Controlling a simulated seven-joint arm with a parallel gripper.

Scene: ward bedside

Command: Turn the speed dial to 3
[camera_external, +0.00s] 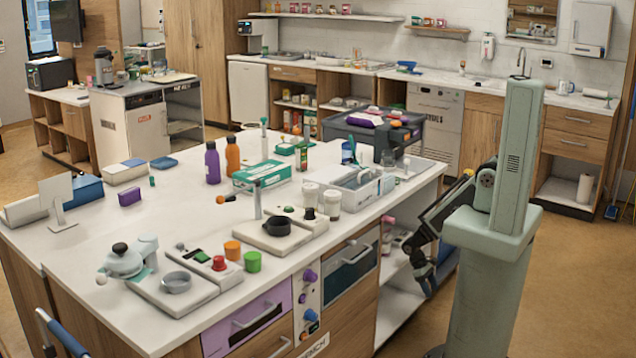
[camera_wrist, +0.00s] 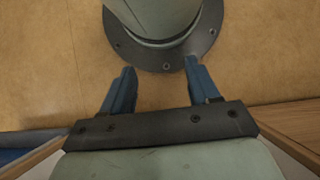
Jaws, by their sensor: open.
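My gripper (camera_wrist: 159,64) is open and empty in the wrist view, its two blue-grey fingers apart above the tan floor. In the external view my gripper (camera_external: 424,278) hangs low beside the right end of the counter, away from any dial. Several knobs show in the external view, and I cannot read which is the speed dial. A purple knob (camera_external: 310,276) and a blue knob (camera_external: 311,315) sit on a pale panel on the counter front. A red knob (camera_external: 219,262) and a dark knob (camera_external: 309,213) are on flat devices on the countertop. No scale marks are legible.
The white countertop (camera_external: 170,215) holds bottles, a green-white box (camera_external: 262,175), jars (camera_external: 310,194) and a pan device (camera_external: 277,226). A drawer handle (camera_external: 260,315) and an oven-like front (camera_external: 350,265) are near the knob panel. Open shelves (camera_external: 398,302) are close to my gripper.

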